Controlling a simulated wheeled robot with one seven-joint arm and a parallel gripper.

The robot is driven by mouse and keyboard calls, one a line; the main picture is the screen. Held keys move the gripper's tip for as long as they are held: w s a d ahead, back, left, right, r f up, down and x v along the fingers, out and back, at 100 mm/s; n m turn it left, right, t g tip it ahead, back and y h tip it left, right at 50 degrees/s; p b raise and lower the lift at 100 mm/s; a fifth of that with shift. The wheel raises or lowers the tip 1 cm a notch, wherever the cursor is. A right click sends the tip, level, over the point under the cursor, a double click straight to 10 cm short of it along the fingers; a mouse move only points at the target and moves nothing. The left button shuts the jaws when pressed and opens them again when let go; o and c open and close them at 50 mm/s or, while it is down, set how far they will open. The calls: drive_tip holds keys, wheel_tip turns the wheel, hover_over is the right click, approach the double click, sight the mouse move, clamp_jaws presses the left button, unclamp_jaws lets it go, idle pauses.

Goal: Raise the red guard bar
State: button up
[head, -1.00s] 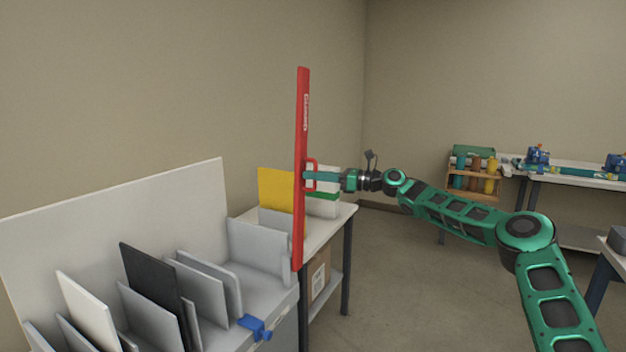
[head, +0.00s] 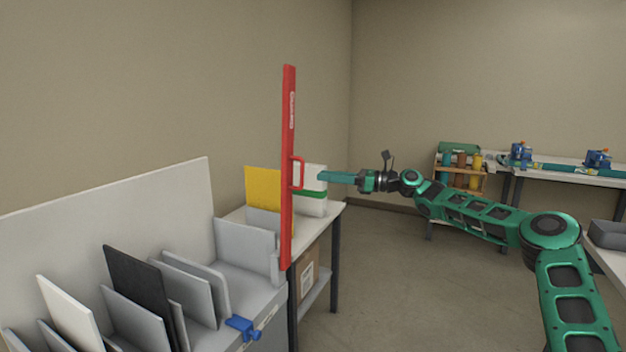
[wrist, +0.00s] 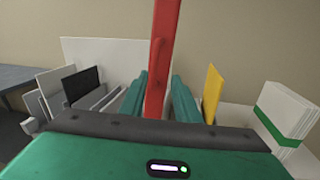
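The red guard bar (head: 288,170) stands upright at the right end of the grey machine with the slotted plates. Its small red handle (head: 298,173) sticks out to the right, partway up. My gripper (head: 322,177) is to the right of the handle with a small gap between them, touching nothing that I can see. In the wrist view the two green fingers (wrist: 158,98) are spread apart, and the red bar (wrist: 162,60) shows between and beyond them.
A white table (head: 335,212) with a yellow sheet (head: 262,188) and a white stack stands behind the bar. A blue clamp (head: 243,327) sits on the machine's front edge. A workbench (head: 560,173) is at the far right. The floor between is clear.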

drive_tip(key=shift+v, duration=1.1)
drive_tip(key=shift+f, duration=0.1)
